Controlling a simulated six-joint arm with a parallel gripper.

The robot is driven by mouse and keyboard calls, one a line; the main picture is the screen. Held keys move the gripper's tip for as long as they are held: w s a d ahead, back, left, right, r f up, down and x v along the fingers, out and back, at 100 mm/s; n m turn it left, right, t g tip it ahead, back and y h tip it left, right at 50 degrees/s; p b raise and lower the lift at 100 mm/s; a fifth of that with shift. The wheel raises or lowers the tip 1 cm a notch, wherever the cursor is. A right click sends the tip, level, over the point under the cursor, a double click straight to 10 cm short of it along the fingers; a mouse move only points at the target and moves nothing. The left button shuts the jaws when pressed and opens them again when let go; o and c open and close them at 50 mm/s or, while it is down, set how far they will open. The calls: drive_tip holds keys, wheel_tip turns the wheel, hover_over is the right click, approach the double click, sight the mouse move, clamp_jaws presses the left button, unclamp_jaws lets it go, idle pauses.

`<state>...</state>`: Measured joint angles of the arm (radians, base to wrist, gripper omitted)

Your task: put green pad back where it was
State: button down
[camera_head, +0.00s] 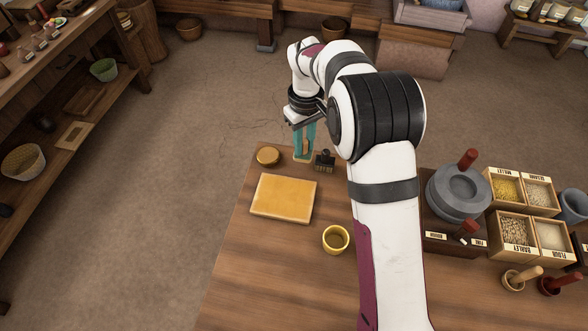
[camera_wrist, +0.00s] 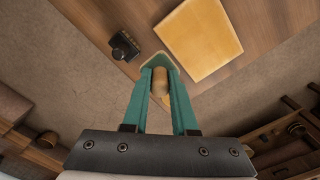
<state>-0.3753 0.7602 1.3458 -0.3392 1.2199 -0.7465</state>
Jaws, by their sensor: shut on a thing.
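My gripper (camera_wrist: 160,88), with long teal fingers, is shut on a wooden handle (camera_wrist: 160,80). Below the handle shows a pale, green-edged base (camera_wrist: 157,60), which I take to be the green pad; the fingers hide part of it. In the head view my gripper (camera_head: 304,142) points down at the table's far edge, between a round wooden disc (camera_head: 267,156) and a dark brush (camera_head: 325,160). The pad's base is at or just above the table; I cannot tell if it touches.
A yellow-orange board (camera_head: 284,198) lies on the table (camera_head: 262,262), with a yellow cup (camera_head: 336,239) nearer. Right of my arm are a grey stone quern (camera_head: 458,196), labelled grain boxes (camera_head: 515,230) and pestles. Floor lies beyond the far edge. The table's front left is clear.

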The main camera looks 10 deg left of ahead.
drive_tip(key=w+a+f, duration=0.1)
drive_tip(key=f, duration=0.2)
drive_tip(key=w+f, duration=0.1)
drive_tip(key=f, duration=0.2)
drive_tip(key=w+a+f, duration=0.1)
drive_tip(key=w+f, duration=0.1)
drive_tip(key=f, duration=0.1)
drive_tip(key=shift+a, duration=0.35)
drive_tip(key=c, duration=0.7)
unclamp_jaws()
drive_tip(key=shift+f, duration=0.1)
